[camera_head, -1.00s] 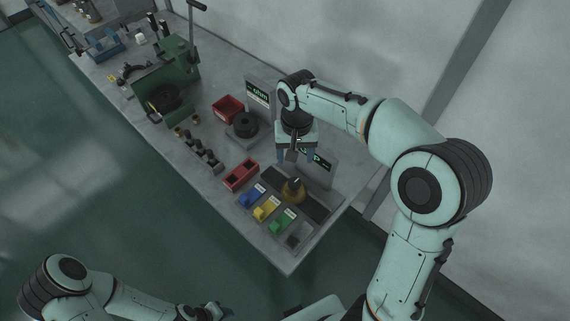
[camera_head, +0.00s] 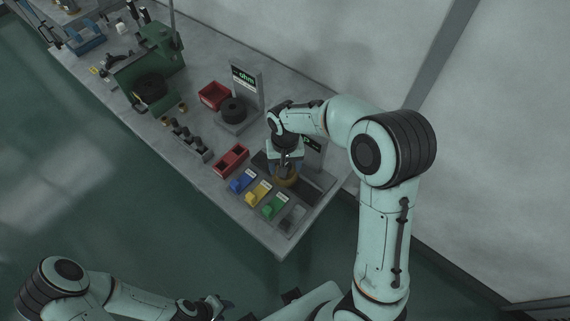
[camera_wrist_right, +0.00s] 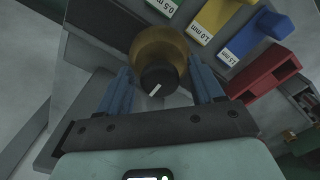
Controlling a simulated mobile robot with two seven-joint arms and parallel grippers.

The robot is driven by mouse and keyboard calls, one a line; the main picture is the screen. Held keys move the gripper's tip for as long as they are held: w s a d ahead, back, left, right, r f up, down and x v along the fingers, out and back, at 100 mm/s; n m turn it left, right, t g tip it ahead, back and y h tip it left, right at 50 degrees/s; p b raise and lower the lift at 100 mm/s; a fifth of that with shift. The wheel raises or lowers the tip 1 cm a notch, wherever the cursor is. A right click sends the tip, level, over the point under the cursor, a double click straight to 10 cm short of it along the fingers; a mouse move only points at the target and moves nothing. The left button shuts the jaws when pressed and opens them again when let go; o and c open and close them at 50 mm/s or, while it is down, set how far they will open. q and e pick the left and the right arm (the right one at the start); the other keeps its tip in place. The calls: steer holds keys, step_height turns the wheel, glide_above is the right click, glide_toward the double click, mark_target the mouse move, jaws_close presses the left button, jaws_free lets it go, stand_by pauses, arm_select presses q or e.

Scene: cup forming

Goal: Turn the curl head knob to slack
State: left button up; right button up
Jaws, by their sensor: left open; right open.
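The brass-coloured round body (camera_head: 287,181) sits at the near right end of the bench, partly hidden under my right gripper. In the right wrist view, the body (camera_wrist_right: 158,48) carries a black knob (camera_wrist_right: 157,79) with a white mark line. I take this for the curl head knob. My right gripper (camera_wrist_right: 159,66) is open, with one blue finger on each side of the knob and visible gaps. Whether either finger touches it, I cannot tell. My left gripper (camera_head: 214,307) is open and empty at the bottom of the head view, away from the bench.
Blue (camera_head: 242,181), yellow (camera_head: 258,193) and green (camera_head: 273,206) labelled blocks lie in front of the brass body. A red two-slot holder (camera_head: 231,161) is beside them. A display stand (camera_head: 246,83), a red bin (camera_head: 213,96) and a green machine (camera_head: 150,65) stand farther left.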

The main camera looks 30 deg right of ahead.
steer(key=c, duration=1.1)
steer(key=shift+o, duration=0.2)
